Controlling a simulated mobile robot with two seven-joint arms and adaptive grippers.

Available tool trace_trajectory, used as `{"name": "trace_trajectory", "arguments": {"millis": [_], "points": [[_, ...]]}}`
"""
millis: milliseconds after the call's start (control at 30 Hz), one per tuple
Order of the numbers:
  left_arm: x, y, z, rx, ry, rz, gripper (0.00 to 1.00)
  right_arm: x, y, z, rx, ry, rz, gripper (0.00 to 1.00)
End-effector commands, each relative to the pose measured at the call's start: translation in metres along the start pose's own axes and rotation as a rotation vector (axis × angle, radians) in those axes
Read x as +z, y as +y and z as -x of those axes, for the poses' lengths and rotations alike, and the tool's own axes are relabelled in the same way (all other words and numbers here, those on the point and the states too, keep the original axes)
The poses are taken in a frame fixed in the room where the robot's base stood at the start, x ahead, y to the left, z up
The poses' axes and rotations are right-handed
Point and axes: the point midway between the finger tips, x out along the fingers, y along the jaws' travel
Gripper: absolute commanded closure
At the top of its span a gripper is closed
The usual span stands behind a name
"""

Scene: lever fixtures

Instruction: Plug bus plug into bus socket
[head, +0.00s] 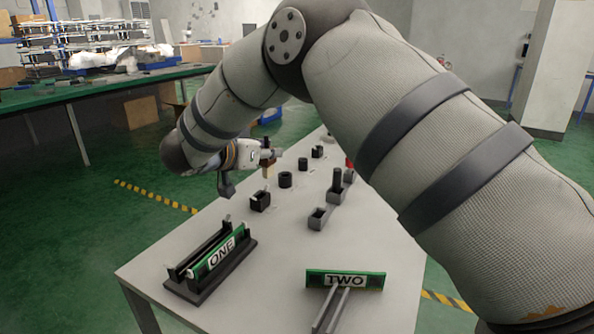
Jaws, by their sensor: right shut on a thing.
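My right arm comes in from the right and loops over the table. Its gripper (267,158) is above the table, left of the rear fixtures. It is shut on a small tan and reddish piece (268,170), mostly hidden and too small to identify surely as the bus plug. Below and in front of it is a black block with an opening (260,201), apart from the piece. A grey holder with a square opening (318,218) is further right. I cannot tell which fixture is the bus socket. My left gripper is out of view.
A green board marked ONE (221,254) sits in a black rack (201,292) at front left. A green board marked TWO (345,281) is on a grey stand. Black round parts (285,180) and a grey holder with a black post (337,180) stand behind. Bare tabletop (275,270) lies between the boards.

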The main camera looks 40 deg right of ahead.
Motion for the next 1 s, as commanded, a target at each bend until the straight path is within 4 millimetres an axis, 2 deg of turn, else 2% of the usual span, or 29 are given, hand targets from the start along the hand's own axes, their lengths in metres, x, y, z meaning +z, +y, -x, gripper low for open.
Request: {"name": "trace_trajectory", "arguments": {"millis": [33,100,200,567,800,1000], "points": [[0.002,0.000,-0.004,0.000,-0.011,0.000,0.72,-0.001,-0.012,-0.001,-0.017,0.002,0.006,1.00],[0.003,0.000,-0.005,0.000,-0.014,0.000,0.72,-0.006,-0.023,-0.001,-0.036,0.001,0.011,1.00],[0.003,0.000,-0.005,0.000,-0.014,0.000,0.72,-0.010,-0.030,0.001,-0.051,0.001,0.015,1.00],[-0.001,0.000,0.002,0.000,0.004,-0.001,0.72,-0.015,-0.028,0.002,-0.053,0.001,0.008,1.00],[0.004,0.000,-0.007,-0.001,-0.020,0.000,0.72,0.019,-0.029,-0.010,-0.050,-0.002,0.017,1.00],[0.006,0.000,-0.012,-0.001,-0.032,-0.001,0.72,0.037,-0.029,-0.017,-0.051,0.000,0.014,1.00]]}}
